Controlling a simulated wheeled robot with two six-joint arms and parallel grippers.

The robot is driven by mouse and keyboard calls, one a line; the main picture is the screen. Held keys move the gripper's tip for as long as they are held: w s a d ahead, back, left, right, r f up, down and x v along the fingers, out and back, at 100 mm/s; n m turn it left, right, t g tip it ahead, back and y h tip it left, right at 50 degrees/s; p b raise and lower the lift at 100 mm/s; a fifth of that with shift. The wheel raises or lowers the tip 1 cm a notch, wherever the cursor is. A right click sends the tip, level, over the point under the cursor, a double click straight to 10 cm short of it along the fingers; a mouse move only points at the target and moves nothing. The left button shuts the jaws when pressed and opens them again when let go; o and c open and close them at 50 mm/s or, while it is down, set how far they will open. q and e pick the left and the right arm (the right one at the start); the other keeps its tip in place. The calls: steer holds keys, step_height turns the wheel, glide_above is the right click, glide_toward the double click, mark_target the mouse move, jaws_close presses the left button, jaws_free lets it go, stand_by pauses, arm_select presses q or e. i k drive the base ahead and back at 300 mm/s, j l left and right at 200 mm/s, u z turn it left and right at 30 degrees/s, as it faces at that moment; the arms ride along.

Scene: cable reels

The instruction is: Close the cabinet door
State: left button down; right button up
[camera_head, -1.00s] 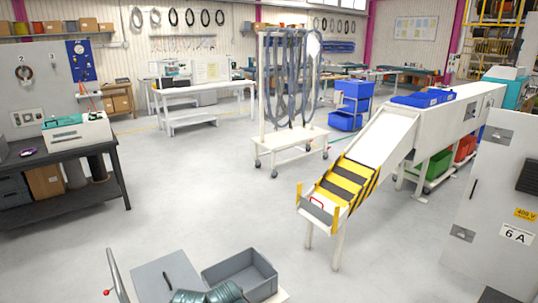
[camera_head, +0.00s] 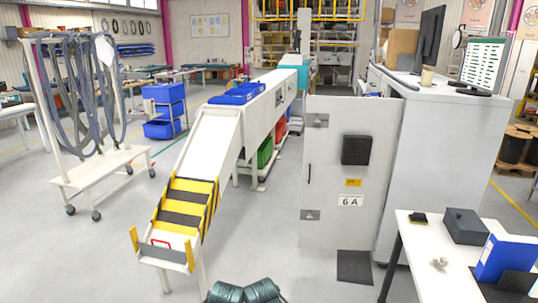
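The cabinet door (camera_head: 340,205) is a light grey panel with a black vent, a yellow label, a "6 A" plate and a dark handle near its left edge. It stands open, jutting out to the left from the near left corner of the grey cabinet (camera_head: 445,150), with its outer face towards me. The cabinet's opening is hidden behind the door.
A white chute (camera_head: 212,140) with yellow-black steps stands left of the door. Clear floor lies between them. A dark mat (camera_head: 354,267) lies below the door. A white table (camera_head: 445,257) is at right front. Teal ribbed shapes (camera_head: 262,290) show at the bottom edge; I cannot tell what they are.

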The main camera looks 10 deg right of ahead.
mark_target(345, 203)
steer(key=i+l+z, duration=0.1)
steer(key=i+z, duration=0.25)
steer(key=i, duration=0.35)
steer(key=i+z, duration=0.3)
steer(key=i, duration=0.45)
steer(key=i+l, duration=0.2)
steer(key=i, duration=0.35)
steer(key=i+l, duration=0.15)
steer(key=i, duration=0.4)
steer(key=i+l, duration=0.2)
steer(key=i, duration=0.4)
steer(key=j+u, duration=0.05)
